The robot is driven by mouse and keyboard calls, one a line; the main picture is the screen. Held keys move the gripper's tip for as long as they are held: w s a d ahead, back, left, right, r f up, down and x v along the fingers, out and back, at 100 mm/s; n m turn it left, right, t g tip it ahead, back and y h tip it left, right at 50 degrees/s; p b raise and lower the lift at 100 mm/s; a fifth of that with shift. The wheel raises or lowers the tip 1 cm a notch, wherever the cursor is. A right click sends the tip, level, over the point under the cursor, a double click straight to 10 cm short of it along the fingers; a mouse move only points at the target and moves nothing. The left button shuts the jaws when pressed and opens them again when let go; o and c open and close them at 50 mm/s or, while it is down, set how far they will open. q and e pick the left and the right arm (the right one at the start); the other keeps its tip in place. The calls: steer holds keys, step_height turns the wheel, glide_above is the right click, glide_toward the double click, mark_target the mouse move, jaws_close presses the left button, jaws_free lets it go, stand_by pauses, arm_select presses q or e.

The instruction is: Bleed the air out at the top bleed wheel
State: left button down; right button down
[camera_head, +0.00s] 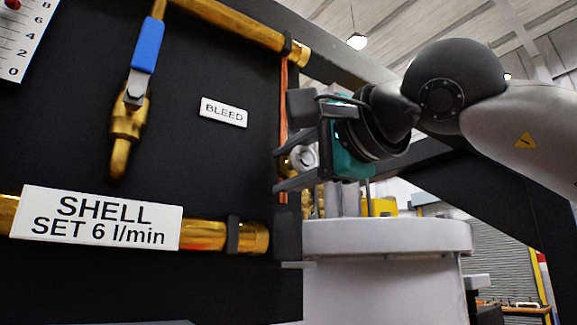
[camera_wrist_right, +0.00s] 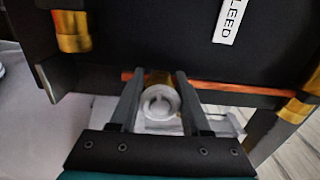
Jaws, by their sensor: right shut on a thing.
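The bleed wheel (camera_wrist_right: 158,104) is a small light grey round knob on a brass stem, on the thin copper line at the panel's edge. In the head view the wheel (camera_head: 303,158) is partly hidden by my right gripper. My right gripper (camera_head: 284,168) comes in from the right, and its two fingers lie on either side of the wheel. In the right wrist view the gripper (camera_wrist_right: 158,98) is shut on the wheel, one finger against each side. A white BLEED label (camera_head: 223,112) is on the black panel to the left of it. My left gripper is out of view.
A brass valve with a blue lever (camera_head: 148,46) hangs on the panel's left. A brass pipe (camera_head: 200,235) with a SHELL SET 6 l/min sign (camera_head: 101,218) runs below. A pale cylindrical vessel (camera_head: 385,265) stands below and behind my right gripper.

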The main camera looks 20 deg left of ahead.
steer(key=shift+c, duration=1.8)
jaws_free()
steer(key=b+v, duration=0.4)
steer(key=v, duration=1.1)
steer(key=shift+s, duration=0.15)
